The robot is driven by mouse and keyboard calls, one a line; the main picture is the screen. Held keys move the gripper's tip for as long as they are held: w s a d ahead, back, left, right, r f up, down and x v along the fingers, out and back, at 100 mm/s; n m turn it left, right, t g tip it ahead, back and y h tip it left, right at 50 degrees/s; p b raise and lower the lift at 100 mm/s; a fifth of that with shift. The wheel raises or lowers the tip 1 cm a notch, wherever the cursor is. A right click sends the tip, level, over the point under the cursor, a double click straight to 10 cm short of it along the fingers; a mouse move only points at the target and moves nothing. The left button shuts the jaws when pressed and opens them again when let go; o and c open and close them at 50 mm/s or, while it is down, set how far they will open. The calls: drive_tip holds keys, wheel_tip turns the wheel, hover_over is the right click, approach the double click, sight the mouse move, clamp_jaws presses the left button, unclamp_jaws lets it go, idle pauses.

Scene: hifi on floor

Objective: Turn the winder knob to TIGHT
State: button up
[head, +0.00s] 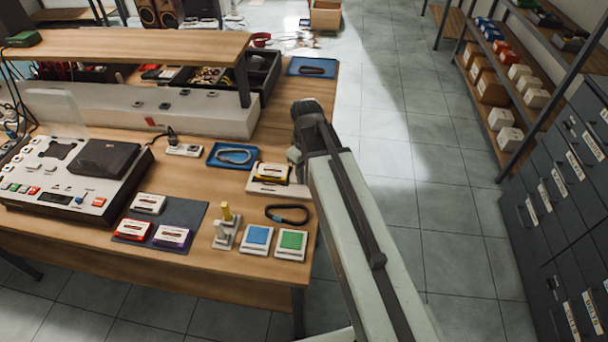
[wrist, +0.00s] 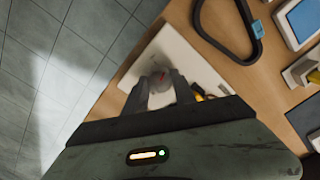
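The winder, a white plate (head: 268,188) with a dark and yellow cassette (head: 273,171) on it, sits at the table's right edge. In the wrist view its plate (wrist: 170,47) carries a round grey knob (wrist: 160,77) with a small red mark on top. My gripper (wrist: 160,91) reaches over the plate, with one finger on each side of the knob. The fingers stand apart by about the knob's width; whether they press on it I cannot tell. The cassette is mostly hidden behind my gripper there. No TIGHT label is readable.
A black loop belt (head: 288,214) lies close to the winder. A blue tray (head: 232,156) with a grey loop, a blue pad (head: 256,239) and a green pad (head: 291,243) are nearby. Open tiled floor (head: 440,200) lies right of the table, before grey drawers (head: 560,200).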

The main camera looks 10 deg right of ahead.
clamp_jaws()
drive_tip(key=m, duration=0.7)
drive_tip(key=shift+m, duration=0.3)
drive_tip(key=m, duration=0.4)
drive_tip(key=shift+m, duration=2)
